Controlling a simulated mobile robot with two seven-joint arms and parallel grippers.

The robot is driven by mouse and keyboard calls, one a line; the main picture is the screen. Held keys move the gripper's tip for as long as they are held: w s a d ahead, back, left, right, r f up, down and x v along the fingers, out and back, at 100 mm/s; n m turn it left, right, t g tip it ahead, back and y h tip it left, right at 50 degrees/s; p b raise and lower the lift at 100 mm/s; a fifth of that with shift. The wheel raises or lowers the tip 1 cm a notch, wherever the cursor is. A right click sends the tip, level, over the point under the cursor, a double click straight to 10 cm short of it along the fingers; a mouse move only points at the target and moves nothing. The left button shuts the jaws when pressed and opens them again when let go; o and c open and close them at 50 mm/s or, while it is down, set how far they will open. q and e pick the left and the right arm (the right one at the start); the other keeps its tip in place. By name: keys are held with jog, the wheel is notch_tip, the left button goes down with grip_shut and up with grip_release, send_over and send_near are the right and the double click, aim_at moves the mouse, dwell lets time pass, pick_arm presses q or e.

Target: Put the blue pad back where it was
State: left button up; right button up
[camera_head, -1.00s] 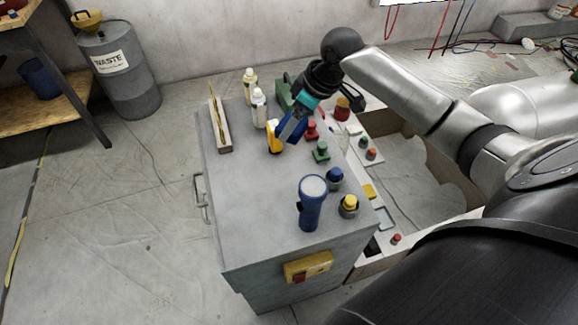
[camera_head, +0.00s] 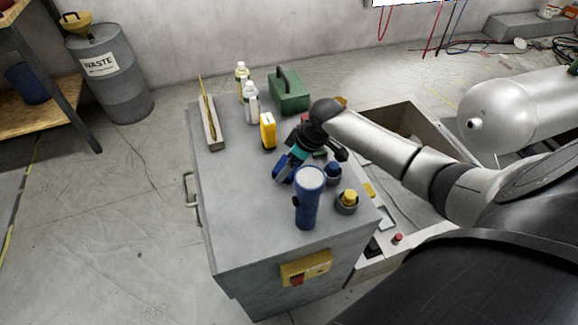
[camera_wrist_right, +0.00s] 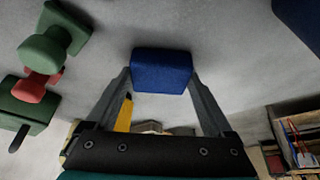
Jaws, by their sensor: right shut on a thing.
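The blue pad (camera_wrist_right: 161,72) is a small blue block held between the two dark fingertips of my right gripper (camera_wrist_right: 160,82) in the wrist view. In the head view my right gripper (camera_head: 286,167) is over the grey cabinet top, behind the blue flashlight and in front of the yellow device. The blue pad (camera_head: 281,166) shows there at the fingertips, partly hidden. It looks close to the cabinet top; I cannot tell whether it touches. My left gripper is not in view.
The grey cabinet top (camera_head: 245,210) holds an upright blue flashlight (camera_head: 308,200), a yellow-capped knob (camera_head: 348,200), a blue-capped knob (camera_head: 333,171), a yellow device (camera_head: 268,131), white bottles (camera_head: 251,102), a green case (camera_head: 289,92) and a narrow tray (camera_head: 212,128). The left front top is clear.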

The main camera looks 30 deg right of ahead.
jog(key=shift+f, duration=0.15)
jog(key=o, duration=0.9)
jog(key=shift+s+r, duration=0.1)
jog(key=shift+r, duration=0.4)
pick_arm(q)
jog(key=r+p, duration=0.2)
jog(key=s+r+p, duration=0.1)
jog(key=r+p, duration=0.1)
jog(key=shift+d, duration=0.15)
pick_arm(e)
jog(key=v, duration=1.1)
jog(key=shift+r, duration=0.15)
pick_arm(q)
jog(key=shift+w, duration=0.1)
